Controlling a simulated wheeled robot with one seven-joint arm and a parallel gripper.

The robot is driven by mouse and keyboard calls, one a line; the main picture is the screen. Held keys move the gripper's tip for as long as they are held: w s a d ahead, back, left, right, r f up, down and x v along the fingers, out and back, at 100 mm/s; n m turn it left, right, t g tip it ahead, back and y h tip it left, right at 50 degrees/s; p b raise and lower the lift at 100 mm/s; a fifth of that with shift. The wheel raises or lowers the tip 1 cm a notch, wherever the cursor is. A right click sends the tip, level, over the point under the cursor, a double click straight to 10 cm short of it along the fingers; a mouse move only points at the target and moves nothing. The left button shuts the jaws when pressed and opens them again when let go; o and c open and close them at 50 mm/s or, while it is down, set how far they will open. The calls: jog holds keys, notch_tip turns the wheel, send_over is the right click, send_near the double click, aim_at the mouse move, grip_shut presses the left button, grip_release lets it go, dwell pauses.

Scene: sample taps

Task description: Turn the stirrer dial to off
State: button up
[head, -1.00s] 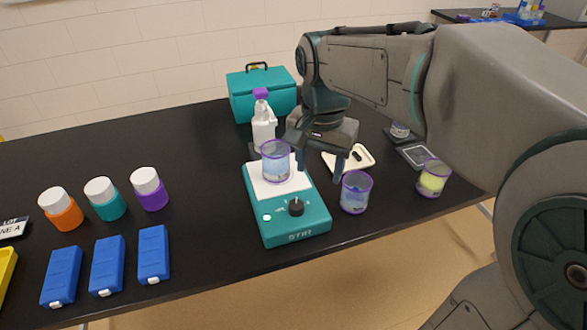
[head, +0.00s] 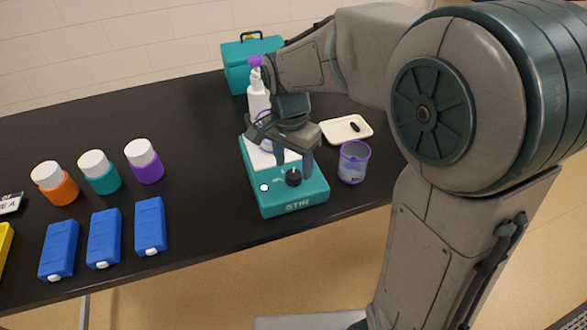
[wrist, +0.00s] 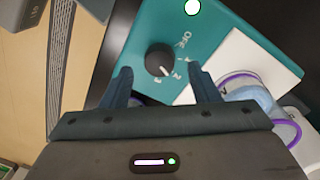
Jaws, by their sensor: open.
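The teal stirrer (head: 262,197) stands near the table's front edge, with a lit green-white light (head: 264,187). Its black dial (head: 293,178) is on the front panel. In the wrist view the dial (wrist: 160,59) shows a white pointer mark aimed at the numbers, around 2, and away from the OFF label (wrist: 183,40). My gripper (head: 294,165) is open above the stirrer. In the wrist view its fingertips (wrist: 160,78) lie either side of the dial's lower edge, apart from it. The beaker (wrist: 250,95) on the white plate (wrist: 250,62) is mostly hidden by my gripper in the head view.
A purple-rimmed beaker (head: 353,163) stands just right of the stirrer. A spray bottle (head: 258,98), a teal box (head: 248,62) and a cream tray (head: 347,129) are behind. Coloured jars (head: 100,172) and blue blocks (head: 104,238) stand left, with clear table between.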

aim_at(294, 177)
jog(key=shift+d+f, duration=0.1)
jog(key=shift+f, duration=1.15)
